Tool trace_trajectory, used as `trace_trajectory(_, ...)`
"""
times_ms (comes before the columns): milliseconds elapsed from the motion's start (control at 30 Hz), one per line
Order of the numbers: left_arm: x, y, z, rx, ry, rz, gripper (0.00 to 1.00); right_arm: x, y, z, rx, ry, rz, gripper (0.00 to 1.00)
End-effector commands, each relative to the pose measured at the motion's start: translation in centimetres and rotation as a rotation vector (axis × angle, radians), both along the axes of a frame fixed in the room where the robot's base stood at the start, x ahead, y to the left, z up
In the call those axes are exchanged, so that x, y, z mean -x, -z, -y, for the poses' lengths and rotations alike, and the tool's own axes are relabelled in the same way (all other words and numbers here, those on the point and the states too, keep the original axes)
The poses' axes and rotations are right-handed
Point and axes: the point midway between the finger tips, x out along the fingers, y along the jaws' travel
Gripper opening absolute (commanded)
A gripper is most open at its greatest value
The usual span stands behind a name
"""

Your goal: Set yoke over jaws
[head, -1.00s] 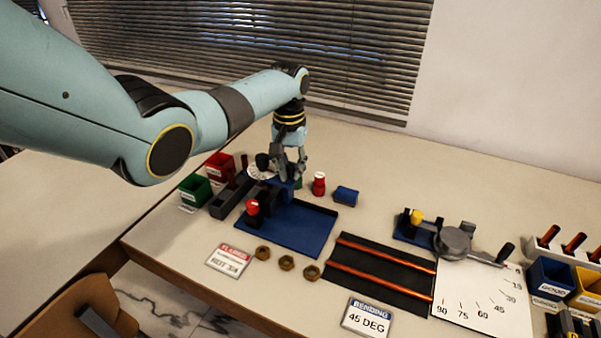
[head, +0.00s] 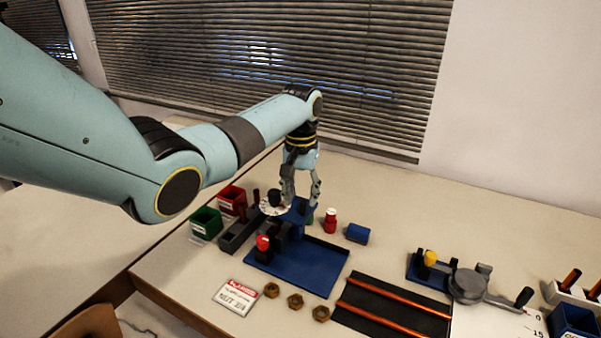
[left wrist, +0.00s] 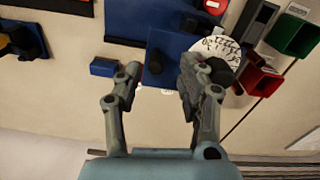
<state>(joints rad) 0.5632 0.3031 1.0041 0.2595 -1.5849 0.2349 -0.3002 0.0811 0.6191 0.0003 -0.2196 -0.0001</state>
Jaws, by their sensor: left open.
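A blue block with a dark post (left wrist: 158,58), which looks like the yoke, stands behind the blue plate; in the head view its blue top (head: 296,215) is partly covered by my fingers. My left gripper (head: 300,199) is open over it, pointing down. In the left wrist view the open fingers (left wrist: 160,72) lie on either side of the block, with nothing clearly gripped. The dark block with a red knob (head: 263,243) on the plate may be the jaws; the red knob (left wrist: 213,5) shows at the top of the wrist view. My right gripper is not in view.
A white dial (head: 271,207) with a black knob sits close left of my fingers. Red (head: 232,199) and green bins (head: 206,222) stand further left. The blue plate (head: 318,262) has bare room.

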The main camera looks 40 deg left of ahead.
Motion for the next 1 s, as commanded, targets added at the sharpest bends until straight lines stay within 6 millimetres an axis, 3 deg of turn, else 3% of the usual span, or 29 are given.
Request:
trace_trajectory(200,-0.1,-5.1,-0.2,-0.003,0.000,0.004,0.40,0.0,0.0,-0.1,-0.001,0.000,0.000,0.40)
trace_trajectory(400,0.0,-8.1,-0.2,-0.002,0.000,0.004,0.40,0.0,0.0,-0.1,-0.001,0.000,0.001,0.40)
trace_trajectory(1000,0.0,-8.8,-0.2,-0.001,-0.001,0.001,0.40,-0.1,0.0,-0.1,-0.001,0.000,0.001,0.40)
